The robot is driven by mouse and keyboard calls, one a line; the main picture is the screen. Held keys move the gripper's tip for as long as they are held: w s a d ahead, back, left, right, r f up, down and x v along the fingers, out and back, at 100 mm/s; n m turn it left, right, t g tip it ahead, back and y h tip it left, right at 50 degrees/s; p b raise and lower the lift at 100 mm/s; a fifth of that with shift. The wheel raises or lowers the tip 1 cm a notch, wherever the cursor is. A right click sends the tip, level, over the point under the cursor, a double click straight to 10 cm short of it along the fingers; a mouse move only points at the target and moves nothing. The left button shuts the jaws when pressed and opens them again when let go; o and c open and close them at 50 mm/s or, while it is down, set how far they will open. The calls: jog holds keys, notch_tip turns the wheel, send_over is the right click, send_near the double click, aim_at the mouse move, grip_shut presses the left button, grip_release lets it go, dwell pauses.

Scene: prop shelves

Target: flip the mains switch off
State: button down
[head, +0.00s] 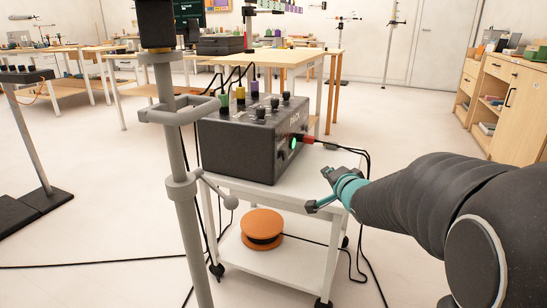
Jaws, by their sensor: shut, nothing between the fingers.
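A dark box lettered "PACK" (240,150) sits on top of a white trolley. A small green-lit part (293,144) shows on its right-hand face; it looks like the mains switch, but its rocker position is too small to tell. A red plug (309,139) with a black cable sits right beside it. My gripper (321,189), teal and dark grey, is shut and empty. It is in front of and to the lower right of the green-lit part, apart from the box, above the trolley top.
The white trolley (325,181) carries an orange cable reel (262,224) on its lower shelf. A grey stand (176,160) rises in front of the box's left side. Black cables hang at the trolley's right. Knobs and coloured plugs top the box.

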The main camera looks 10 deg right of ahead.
jog(key=shift+w+a+f+m+t+y, duration=0.2)
jog(key=shift+w+m+y, duration=0.1)
jog(key=shift+w+y, duration=0.35)
jog(key=shift+w+a+f+m+t+y, duration=0.15)
jog(key=shift+w+f+m+y, duration=0.15)
jog(key=shift+w+y, duration=0.3)
jog(key=shift+w+a+f+m+t+y, duration=0.15)
jog(key=shift+w+m+y, duration=0.15)
jog(key=shift+w+y, duration=0.35)
jog(key=b, duration=0.1)
send_near(284, 155)
jog(key=w+d, duration=0.1)
jog(key=w, duration=0.1)
jog(key=w+d, duration=0.1)
jog(key=w+f, duration=0.1)
jog(key=w, duration=0.1)
jog(key=shift+w+d+f, duration=0.1)
jog(key=shift+w+d, duration=0.2)
jog(key=shift+d, duration=0.1)
jog(key=shift+w+a+f+b, duration=0.1)
jog(key=shift+w+a+b, duration=0.15)
jog(key=shift+a, duration=0.3)
jog(key=shift+w+a+f+b, duration=0.1)
jog(key=shift+w+a, duration=0.15)
jog(key=shift+a, duration=0.25)
jog(key=shift+w+a, duration=0.45)
jog(key=shift+a, duration=0.2)
